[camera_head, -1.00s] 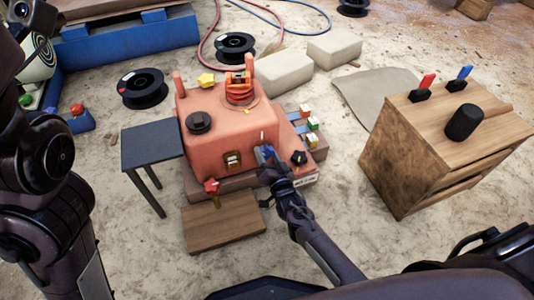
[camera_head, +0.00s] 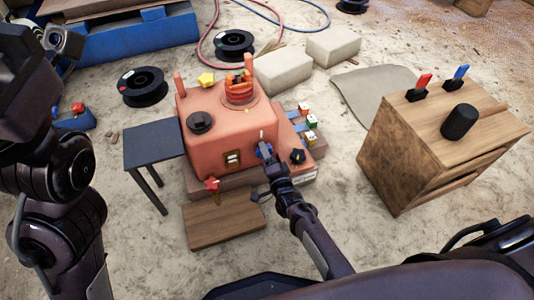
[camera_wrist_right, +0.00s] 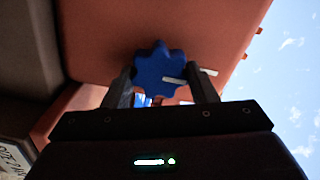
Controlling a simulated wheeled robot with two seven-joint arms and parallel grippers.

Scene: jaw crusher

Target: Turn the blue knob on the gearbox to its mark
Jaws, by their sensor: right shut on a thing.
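The orange-red gearbox (camera_head: 215,135) stands in the middle of the head view. The blue knob (camera_head: 264,151) sits on its front face at the right, mostly hidden by my right gripper (camera_head: 266,160). In the right wrist view the lobed blue knob (camera_wrist_right: 158,69) lies between the two dark fingers of my right gripper (camera_wrist_right: 162,88), which is shut on it. A white line shows on the knob, and a white mark (camera_wrist_right: 209,72) is on the gearbox beside it. In the head view a pale mark (camera_head: 262,135) shows just above the knob. My left gripper is not clearly in view.
A black star knob (camera_head: 297,156) and a red star knob (camera_head: 212,185) are close by. A small dark table (camera_head: 153,142) stands left of the gearbox, a wooden board (camera_head: 224,220) lies in front, and a wooden cabinet (camera_head: 390,165) stands to the right.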

